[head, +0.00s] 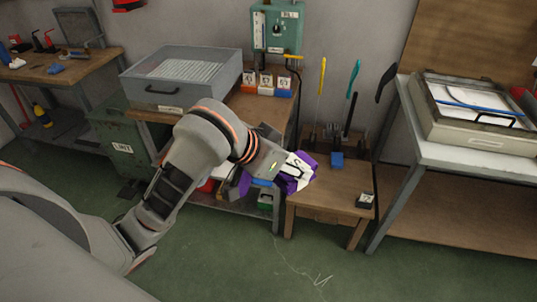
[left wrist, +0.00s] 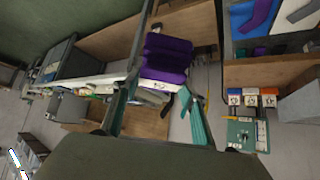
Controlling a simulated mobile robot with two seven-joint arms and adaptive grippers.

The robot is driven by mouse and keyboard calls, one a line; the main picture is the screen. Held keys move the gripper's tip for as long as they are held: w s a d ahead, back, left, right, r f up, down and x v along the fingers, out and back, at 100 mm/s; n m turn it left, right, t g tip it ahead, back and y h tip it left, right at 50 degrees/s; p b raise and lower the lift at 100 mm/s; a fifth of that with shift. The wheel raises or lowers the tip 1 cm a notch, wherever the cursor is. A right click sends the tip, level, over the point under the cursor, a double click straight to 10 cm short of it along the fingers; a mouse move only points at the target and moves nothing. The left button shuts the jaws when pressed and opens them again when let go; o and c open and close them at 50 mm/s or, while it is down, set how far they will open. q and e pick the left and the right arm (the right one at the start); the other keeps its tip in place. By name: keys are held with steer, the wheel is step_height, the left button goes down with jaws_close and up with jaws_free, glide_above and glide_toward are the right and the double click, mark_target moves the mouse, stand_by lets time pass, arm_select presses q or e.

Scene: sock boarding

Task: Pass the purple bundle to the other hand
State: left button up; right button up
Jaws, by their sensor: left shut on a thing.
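The purple bundle (head: 303,184) is at the end of my left arm in the head view, in front of the small wooden table. A white patch with a dark mark shows beside the purple. My left gripper (head: 284,171) is shut on the bundle and holds it up. In the left wrist view the purple bundle (left wrist: 166,58) shows as a folded block beyond the dark palm, beside the gripper's finger. The finger contact is partly hidden in the head view. My right gripper is in neither view.
A grey drawer unit (head: 180,88) stands at the left. A large tray (head: 480,125) sits on the right bench. Green floor in front is mostly clear.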

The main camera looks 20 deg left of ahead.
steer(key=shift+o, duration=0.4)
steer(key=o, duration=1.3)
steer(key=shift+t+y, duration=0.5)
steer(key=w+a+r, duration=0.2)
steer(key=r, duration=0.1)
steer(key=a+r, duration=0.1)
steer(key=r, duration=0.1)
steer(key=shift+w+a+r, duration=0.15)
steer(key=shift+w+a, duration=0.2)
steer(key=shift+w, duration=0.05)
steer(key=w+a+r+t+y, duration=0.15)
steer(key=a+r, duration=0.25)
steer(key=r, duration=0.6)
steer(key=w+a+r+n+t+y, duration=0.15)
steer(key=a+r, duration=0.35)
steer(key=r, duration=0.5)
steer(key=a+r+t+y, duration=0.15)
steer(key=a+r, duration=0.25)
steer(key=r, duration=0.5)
arm_select(q)
steer(key=d+r+m+g+h, duration=0.1)
steer(key=d+m+g+h, duration=0.3)
steer(key=d, duration=0.9)
steer(key=m, duration=0.3)
steer(key=shift+r, duration=0.15)
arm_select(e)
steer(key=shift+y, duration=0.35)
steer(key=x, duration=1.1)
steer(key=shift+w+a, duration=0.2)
